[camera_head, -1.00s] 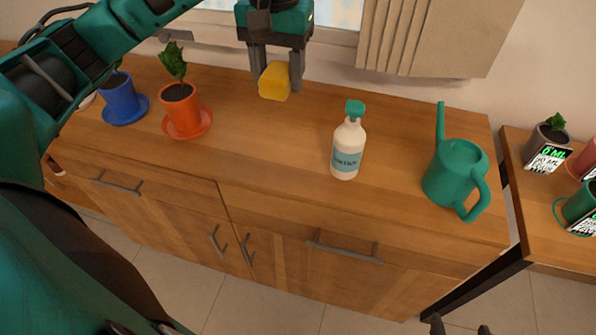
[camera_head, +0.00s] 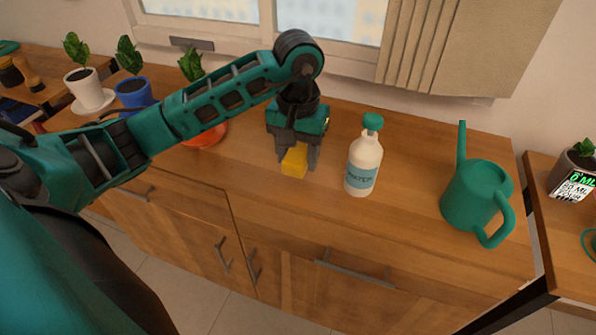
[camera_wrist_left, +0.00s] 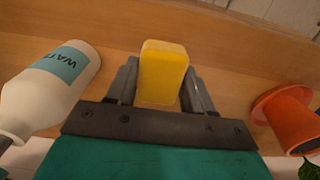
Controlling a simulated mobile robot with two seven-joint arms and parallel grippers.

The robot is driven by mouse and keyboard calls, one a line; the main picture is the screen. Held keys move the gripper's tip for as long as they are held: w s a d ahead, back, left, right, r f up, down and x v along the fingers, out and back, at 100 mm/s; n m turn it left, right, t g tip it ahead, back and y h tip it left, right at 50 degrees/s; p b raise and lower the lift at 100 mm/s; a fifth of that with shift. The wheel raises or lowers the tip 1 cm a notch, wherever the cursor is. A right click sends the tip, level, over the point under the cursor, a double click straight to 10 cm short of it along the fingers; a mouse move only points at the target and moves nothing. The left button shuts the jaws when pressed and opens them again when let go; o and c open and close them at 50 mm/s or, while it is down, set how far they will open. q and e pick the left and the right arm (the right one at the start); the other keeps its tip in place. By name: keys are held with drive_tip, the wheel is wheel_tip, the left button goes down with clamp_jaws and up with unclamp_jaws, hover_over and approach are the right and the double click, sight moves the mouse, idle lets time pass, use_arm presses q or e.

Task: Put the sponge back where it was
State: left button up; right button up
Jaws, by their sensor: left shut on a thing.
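The yellow sponge (camera_head: 294,161) is between the fingers of my left gripper (camera_head: 298,160), in the middle of the head view. The gripper points down and is shut on the sponge, just left of the white bottle. In the left wrist view the sponge (camera_wrist_left: 163,72) sits between both dark fingers with the wooden top behind it. I cannot tell whether the sponge touches the wooden top. My right gripper does not show in the head view now.
A white bottle with a teal cap (camera_head: 363,166) stands close to the right of the sponge. A green watering can (camera_head: 475,198) is farther right. An orange pot (camera_head: 205,134) is left, partly behind my arm. Blue (camera_head: 133,95) and white (camera_head: 86,84) pots stand beyond. The counter's front edge is clear.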

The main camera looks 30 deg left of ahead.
sight(298, 183)
use_arm(q)
wheel_tip(298, 183, down, 4)
drive_tip(key=shift+f, duration=0.3)
drive_tip(key=shift+f+b, duration=0.2)
drive_tip(key=shift+b, duration=0.2)
drive_tip(key=o, duration=0.9)
drive_tip(key=shift+o, duration=0.2)
drive_tip(key=shift+r, duration=0.15)
